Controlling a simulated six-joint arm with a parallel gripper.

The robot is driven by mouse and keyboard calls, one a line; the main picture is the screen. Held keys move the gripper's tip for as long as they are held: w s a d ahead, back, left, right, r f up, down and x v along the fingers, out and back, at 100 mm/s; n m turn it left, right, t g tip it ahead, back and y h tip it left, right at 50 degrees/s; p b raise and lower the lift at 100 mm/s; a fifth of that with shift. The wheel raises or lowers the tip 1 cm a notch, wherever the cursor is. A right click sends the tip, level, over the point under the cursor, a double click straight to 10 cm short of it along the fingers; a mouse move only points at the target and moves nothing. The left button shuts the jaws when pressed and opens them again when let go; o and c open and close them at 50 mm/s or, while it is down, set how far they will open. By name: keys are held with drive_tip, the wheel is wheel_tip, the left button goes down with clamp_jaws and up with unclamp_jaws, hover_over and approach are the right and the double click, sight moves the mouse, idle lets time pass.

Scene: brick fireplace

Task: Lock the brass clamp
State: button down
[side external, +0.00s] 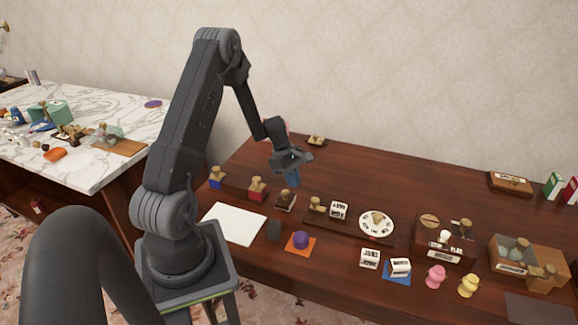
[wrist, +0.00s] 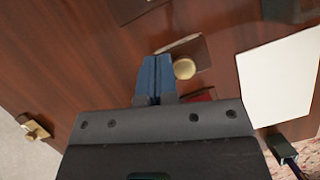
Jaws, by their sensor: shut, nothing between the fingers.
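Brass-handled stamps, blue (side external: 216,178) and red (side external: 257,189), stand near a white sheet (side external: 234,224). A dark tray (side external: 350,222), a white dial (side external: 376,222) and wooden boxes (side external: 513,254) lie to the right. The table's back middle is clear.

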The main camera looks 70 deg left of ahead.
sight(314, 198)
drive_tip(key=shift+x, duration=1.05)
drive_tip(key=shift+w+d, duration=0.3)
drive_tip(key=shift+d, duration=0.25)
drive_tip(key=shift+w+d, duration=0.3)
drive_tip(key=shift+d, duration=0.2)
drive_tip(key=shift+w+d, duration=0.4)
drive_tip(key=shift+d, duration=0.25)
drive_tip(key=shift+w+d, duration=0.8)
